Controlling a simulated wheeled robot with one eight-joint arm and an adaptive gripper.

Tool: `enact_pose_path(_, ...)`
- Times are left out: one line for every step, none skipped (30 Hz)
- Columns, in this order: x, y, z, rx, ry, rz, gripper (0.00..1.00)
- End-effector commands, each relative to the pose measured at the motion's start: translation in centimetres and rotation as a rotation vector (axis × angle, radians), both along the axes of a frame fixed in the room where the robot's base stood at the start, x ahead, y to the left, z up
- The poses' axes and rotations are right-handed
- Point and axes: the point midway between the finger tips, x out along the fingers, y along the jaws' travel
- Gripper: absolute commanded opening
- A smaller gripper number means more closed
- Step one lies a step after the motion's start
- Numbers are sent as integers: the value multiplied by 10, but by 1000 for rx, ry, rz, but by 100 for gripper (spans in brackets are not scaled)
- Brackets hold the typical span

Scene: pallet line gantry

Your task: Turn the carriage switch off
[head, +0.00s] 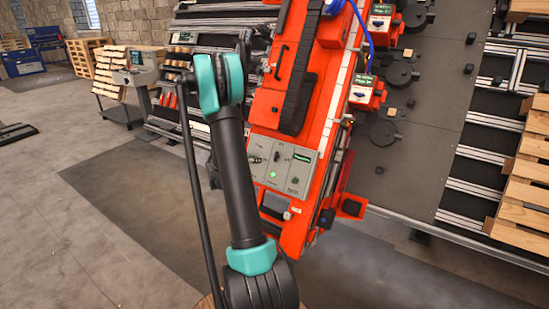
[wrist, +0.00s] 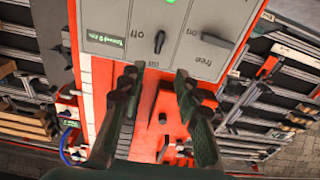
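The grey control panel (wrist: 160,15) on the orange carriage (wrist: 88,95) appears upside down in the wrist view. A dark rotary switch knob (wrist: 159,41) sits near its lower middle, between printed labels that include "off" to its left and "on" below it. The knob looks roughly upright in the picture; its exact setting is hard to tell. My gripper (wrist: 157,75) is open, its two dark fingers apart and pointing at the panel just below the knob, with nothing between them. The head view shows the panel (head: 284,186) right of my arm; my gripper is hidden there.
A green lamp (wrist: 171,2) is lit on the panel, and a small green display (wrist: 111,40) is beside the knob. A black cable chain (head: 302,70) runs along the orange carriage. Wooden pallets (head: 525,190) stand at the right. The floor at left is open.

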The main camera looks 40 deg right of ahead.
Motion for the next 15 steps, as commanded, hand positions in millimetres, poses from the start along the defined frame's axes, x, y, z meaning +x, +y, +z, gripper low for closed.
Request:
enact_pose_path(4,-6,-3,-9,-15,-10,33)
enact_pose_path(6,-8,-5,-15,-21,-13,33)
enact_pose_path(7,-11,-6,-20,-29,-19,33)
enact_pose_path(8,-12,-6,-22,-33,-21,33)
enact_pose_path(8,-14,-7,-24,-36,-23,33)
enact_pose_path(9,-17,-8,-25,-38,-25,33)
enact_pose_path(10,-19,-9,-26,-39,-26,33)
enact_pose_path(11,-22,-10,-26,-40,-26,33)
enact_pose_path(12,-26,-12,-26,-39,-27,33)
enact_pose_path(14,-29,-13,-26,-39,-27,33)
enact_pose_path(16,-33,-15,-26,-40,-26,33)
enact_pose_path(18,-39,-18,-26,-40,-26,33)
enact_pose_path(20,-44,-20,-26,-39,-27,33)
enact_pose_path(22,-49,-22,-26,-39,-28,33)
enact_pose_path(25,-56,-25,-26,-39,-27,33)
